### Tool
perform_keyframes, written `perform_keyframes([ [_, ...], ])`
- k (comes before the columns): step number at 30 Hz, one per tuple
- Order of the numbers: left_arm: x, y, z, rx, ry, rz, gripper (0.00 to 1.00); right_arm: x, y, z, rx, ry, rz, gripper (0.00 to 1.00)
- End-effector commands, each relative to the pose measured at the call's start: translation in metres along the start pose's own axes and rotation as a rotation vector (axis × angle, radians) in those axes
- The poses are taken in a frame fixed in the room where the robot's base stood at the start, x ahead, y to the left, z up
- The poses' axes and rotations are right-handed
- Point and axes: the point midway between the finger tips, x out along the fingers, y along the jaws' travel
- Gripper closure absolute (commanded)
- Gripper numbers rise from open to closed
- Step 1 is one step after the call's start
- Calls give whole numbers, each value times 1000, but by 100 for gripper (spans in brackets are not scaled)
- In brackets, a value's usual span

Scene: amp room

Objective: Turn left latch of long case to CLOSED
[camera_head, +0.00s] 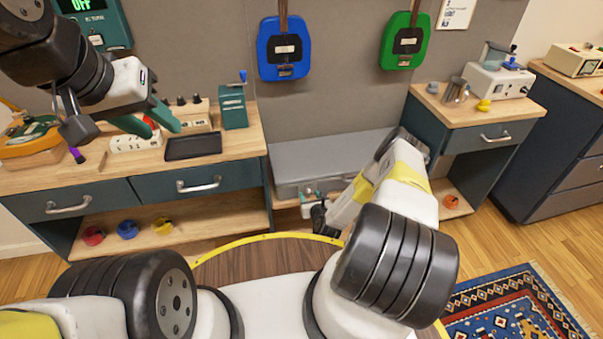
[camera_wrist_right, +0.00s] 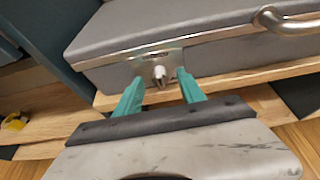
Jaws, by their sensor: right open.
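The long grey case (camera_head: 325,160) lies on the low wooden shelf between the two cabinets. In the right wrist view the case (camera_wrist_right: 200,30) fills the top, with a metal latch plate on its front. The latch's small metal knob (camera_wrist_right: 160,76) sticks out toward me, left of the case handle. My right gripper (camera_wrist_right: 161,92) is open, with one teal finger on each side of the knob; I cannot tell whether they touch it. In the head view my right arm hides part of the case. My left gripper (camera_head: 150,121) is open and empty over the left bench, far from the case.
The curved metal handle (camera_wrist_right: 285,22) stands out from the case front, right of the latch. The left drawer cabinet (camera_head: 150,185) and right cabinet (camera_head: 470,120) flank the case. A black tray (camera_head: 193,146) sits near my left gripper.

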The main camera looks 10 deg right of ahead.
Motion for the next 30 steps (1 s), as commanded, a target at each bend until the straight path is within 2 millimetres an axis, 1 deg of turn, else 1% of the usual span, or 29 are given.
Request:
perform_keyframes([
  [9,0,0,0,0,0,0,64,-53,-1,0,1,2,0,53],
  [12,0,0,0,0,0,0,64,-64,0,0,0,1,0,53],
  [17,0,0,0,0,0,0,64,-71,0,0,-1,0,-1,53],
  [30,0,0,0,0,0,0,64,-71,0,2,-3,-3,2,53],
])
